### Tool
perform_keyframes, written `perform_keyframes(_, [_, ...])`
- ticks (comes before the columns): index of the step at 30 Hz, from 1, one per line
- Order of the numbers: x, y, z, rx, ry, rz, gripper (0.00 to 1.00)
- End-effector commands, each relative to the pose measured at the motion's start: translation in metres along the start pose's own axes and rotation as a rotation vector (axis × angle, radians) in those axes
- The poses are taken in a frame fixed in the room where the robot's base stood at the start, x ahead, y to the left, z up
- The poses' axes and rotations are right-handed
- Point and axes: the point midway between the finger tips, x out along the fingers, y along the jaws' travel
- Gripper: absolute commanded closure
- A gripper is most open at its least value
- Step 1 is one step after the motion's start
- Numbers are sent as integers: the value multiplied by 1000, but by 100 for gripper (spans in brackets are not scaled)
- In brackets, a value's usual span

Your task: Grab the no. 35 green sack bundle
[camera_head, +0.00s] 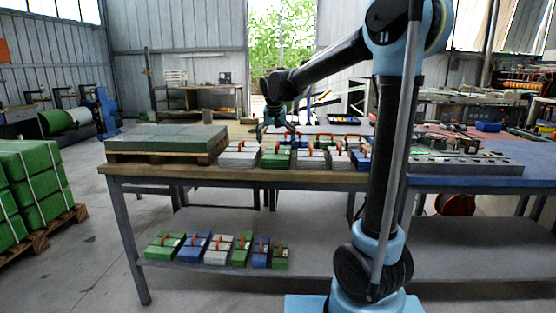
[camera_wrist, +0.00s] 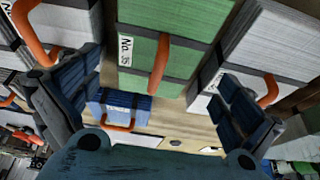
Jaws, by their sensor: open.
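The green sack bundle (camera_wrist: 185,45) with a white "No. 35" label and an orange handle shows at the top middle of the wrist view. In the head view a green bundle (camera_head: 277,159) sits in the row on the wooden table, between white bundles. My gripper (camera_wrist: 158,78) is open and empty, its dark padded fingers left and right of the green bundle in the wrist view. In the head view my gripper (camera_head: 276,125) is above the row. Whether the fingers touch anything cannot be told.
White bundles (camera_wrist: 270,45) flank the green one closely; a blue bundle (camera_wrist: 125,105) lies beside it. A pallet of grey-green stacks (camera_head: 165,139) is left on the table (camera_head: 180,175). More bundles (camera_head: 215,250) lie on the lower shelf.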

Motion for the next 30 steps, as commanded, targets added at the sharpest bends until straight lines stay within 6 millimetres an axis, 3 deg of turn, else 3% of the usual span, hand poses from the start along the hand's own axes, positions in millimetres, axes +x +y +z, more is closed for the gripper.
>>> perform_keyframes(3, [14,0,0,0,0,0,0])
perform_keyframes(11, [30,0,0,0,0,0,0])
perform_keyframes(21, [71,2,1,0,0,-1,0])
perform_keyframes(30, [74,2,1,0,0,-1,0])
